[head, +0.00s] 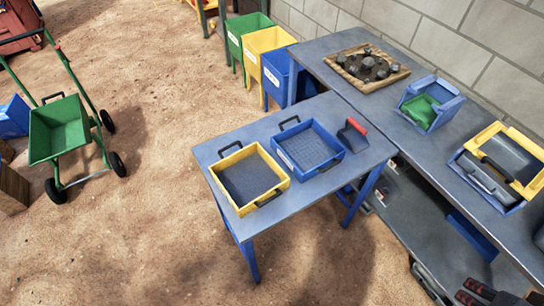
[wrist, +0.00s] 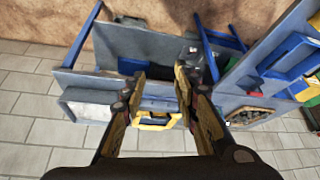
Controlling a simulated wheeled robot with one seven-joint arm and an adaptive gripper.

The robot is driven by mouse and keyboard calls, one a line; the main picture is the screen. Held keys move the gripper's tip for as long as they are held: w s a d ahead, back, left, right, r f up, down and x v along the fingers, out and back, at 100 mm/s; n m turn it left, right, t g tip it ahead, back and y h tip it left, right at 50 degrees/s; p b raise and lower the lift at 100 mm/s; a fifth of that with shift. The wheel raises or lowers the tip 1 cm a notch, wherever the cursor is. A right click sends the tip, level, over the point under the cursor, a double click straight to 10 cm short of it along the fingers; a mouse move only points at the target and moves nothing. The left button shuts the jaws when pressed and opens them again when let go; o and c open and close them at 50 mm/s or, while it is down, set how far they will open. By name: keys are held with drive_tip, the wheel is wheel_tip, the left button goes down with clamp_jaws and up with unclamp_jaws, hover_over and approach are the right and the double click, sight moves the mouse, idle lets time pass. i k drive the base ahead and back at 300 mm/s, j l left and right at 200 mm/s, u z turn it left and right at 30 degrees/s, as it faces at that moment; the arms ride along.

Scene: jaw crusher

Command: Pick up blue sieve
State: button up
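The blue sieve (head: 340,150) is a square blue frame with a mesh floor and dark handles. It lies flat on the near grey-blue table (head: 222,216) in the head view. A similar yellow sieve (head: 284,182) sits just to its left, nearer the table's front edge. My gripper (wrist: 158,78) shows in the wrist view with its two yellow and dark fingers apart and nothing between them. It points over the benches, seen from another side.
A red-handled scoop (head: 352,135) lies just right of the blue sieve. The long bench (head: 400,120) behind holds a wooden tray of rocks (head: 388,78), a blue and green box (head: 428,103) and a yellow-framed case (head: 497,168). A green cart (head: 59,128) stands left on open sandy ground.

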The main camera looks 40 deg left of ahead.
sight(339, 150)
drive_tip(key=k+l+u, duration=0.1)
drive_tip(key=u, duration=1.35)
drive_tip(key=i+j, duration=0.15)
drive_tip(key=i, duration=0.3)
drive_tip(key=i+j+z, duration=0.1)
drive_tip(key=i, duration=0.35)
